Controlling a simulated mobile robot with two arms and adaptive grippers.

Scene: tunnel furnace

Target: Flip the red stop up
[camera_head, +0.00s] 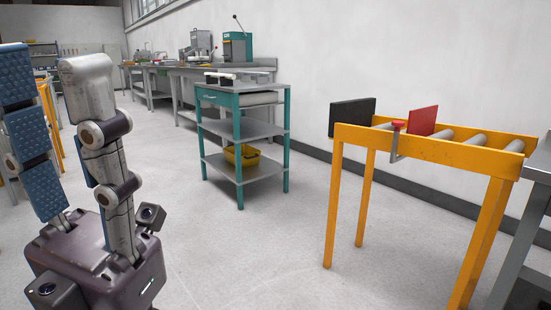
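A yellow roller conveyor (437,147) stands at the right. A red plate (422,121) stands upright above its rollers. Beside it, at the near rail, is a small red handle (398,125) on a grey bent bracket (394,153). I cannot tell which red part is the stop, or whether they are joined. A black plate (352,117) stands at the conveyor's left end. My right gripper is not in view.
A teal and grey shelf cart (244,137) with a yellow bin (241,156) stands mid-view. Grey workbenches (176,69) with machines line the back wall. A grey frame (535,200) adjoins the conveyor's right end. The floor (235,255) before the conveyor is clear.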

